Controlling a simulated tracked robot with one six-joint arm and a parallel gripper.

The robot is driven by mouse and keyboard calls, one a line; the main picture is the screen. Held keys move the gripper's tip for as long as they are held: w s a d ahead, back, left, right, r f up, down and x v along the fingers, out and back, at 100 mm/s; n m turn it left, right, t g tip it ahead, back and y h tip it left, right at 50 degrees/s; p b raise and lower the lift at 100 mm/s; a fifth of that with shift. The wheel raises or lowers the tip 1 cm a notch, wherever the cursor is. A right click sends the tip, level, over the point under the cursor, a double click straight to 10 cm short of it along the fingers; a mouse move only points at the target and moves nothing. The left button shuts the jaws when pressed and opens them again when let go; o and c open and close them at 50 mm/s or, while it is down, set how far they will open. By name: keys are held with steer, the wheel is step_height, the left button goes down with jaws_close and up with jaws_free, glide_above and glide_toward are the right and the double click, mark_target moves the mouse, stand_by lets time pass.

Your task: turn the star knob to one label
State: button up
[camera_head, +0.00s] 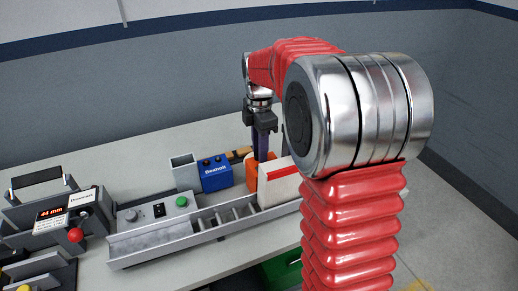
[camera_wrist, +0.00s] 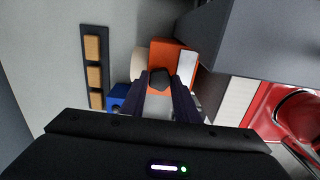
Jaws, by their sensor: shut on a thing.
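The star knob (camera_wrist: 158,80) is a small dark knob on an orange box (camera_wrist: 168,49), seen between my fingertips in the wrist view. My gripper (camera_wrist: 160,76) is shut on the knob, with one finger on each side. In the head view my gripper (camera_head: 262,156) points down at the orange box (camera_head: 252,175), and its fingers hide the knob. A pale plate (camera_wrist: 187,66) sits along one side of the box in the wrist view. I cannot read any labels around the knob.
A blue box (camera_head: 215,176) stands just left of the orange box, and a white panel with a red stripe (camera_head: 280,187) stands close on its right. A control box with a green button (camera_head: 181,202) and a gauge reading 44 mm (camera_head: 52,215) are farther left.

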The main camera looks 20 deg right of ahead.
steer(key=shift+m, duration=0.4)
steer(key=m, duration=1.7)
stand_by(0.5)
steer(key=o, duration=1)
